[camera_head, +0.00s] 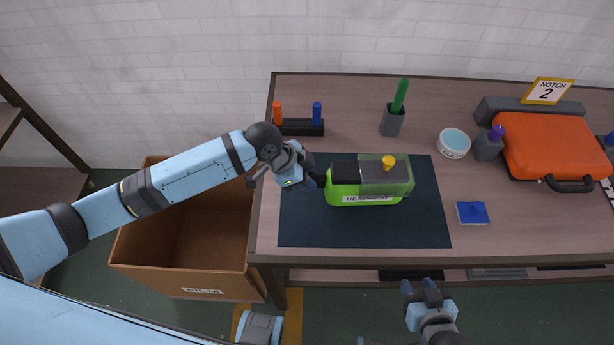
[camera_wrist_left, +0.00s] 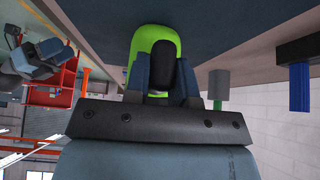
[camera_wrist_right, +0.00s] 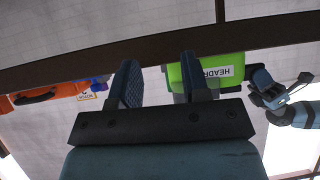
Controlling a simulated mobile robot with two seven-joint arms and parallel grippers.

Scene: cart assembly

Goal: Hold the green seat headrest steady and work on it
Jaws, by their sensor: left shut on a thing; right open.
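The green headrest (camera_head: 348,191) lies on the dark mat (camera_head: 310,231) with its white label facing the front edge. A translucent cover with a yellow knob (camera_head: 388,162) sits over its right part. My left gripper (camera_head: 318,180) is at the headrest's left end, shut on a black part there. In the left wrist view the black part (camera_wrist_left: 159,66) and green shell (camera_wrist_left: 155,35) show between the fingers. My right gripper (camera_head: 428,290) is open and empty in front of the table. The headrest (camera_wrist_right: 224,67) shows beyond its fingers in the right wrist view (camera_wrist_right: 160,82).
A cardboard box (camera_head: 183,279) marked FILM stands left of the table. On the table are orange and blue tools in a black holder (camera_head: 300,127), a grey cup with a green stick (camera_head: 392,121), a white bowl (camera_head: 453,143), a blue pad (camera_head: 472,213) and an orange case (camera_head: 555,147).

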